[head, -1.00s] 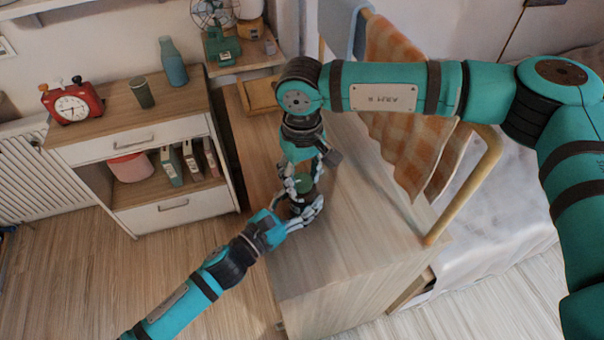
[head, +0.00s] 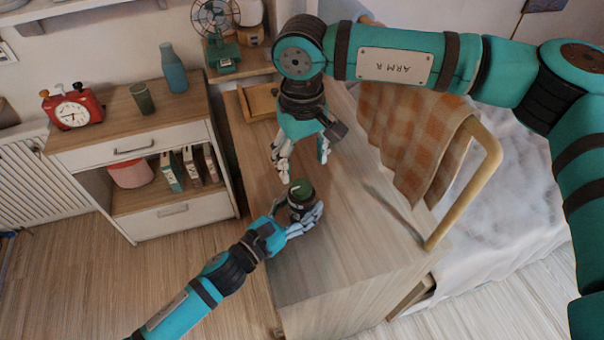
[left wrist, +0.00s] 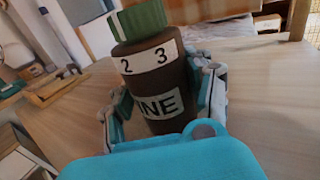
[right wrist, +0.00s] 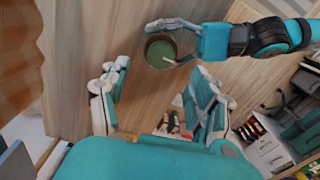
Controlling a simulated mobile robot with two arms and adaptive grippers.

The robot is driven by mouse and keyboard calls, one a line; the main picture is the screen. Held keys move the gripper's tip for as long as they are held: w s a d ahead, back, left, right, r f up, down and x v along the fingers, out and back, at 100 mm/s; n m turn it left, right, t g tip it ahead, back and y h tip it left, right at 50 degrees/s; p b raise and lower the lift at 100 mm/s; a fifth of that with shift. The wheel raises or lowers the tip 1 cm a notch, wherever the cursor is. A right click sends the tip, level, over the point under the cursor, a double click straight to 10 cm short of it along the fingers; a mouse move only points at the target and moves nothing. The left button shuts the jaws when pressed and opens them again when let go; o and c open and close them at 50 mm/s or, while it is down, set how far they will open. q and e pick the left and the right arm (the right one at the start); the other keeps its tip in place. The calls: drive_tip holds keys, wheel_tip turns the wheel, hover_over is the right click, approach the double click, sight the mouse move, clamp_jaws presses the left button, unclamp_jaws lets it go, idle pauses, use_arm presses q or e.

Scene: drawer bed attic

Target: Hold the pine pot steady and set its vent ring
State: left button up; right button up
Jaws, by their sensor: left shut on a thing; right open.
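The pine pot (head: 301,204) is a dark brown cylinder with a green ring on top and stands upright on the pale wooden top. In the left wrist view the pot (left wrist: 157,82) shows part of a label, "INE", and a white band with 2 and 3 under the ribbed green vent ring (left wrist: 138,20). My left gripper (head: 300,218) is shut around the pot's body. My right gripper (head: 304,168) is open and empty, above and behind the pot, apart from it. In the right wrist view the ring (right wrist: 160,53) lies beyond the open fingers, with a pale mark at its edge.
A shallow wooden tray (head: 259,103) lies behind on the same top. A checked cloth (head: 405,130) hangs on a wooden rail (head: 470,190) to the right. A low cabinet (head: 75,153) with a red clock (head: 73,108) stands left. The front of the top is clear.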

wheel_tip(320, 180, up, 5)
idle(0.4)
use_arm(q)
drive_tip(key=o, duration=1.3)
drive_tip(key=shift+o, duration=0.2)
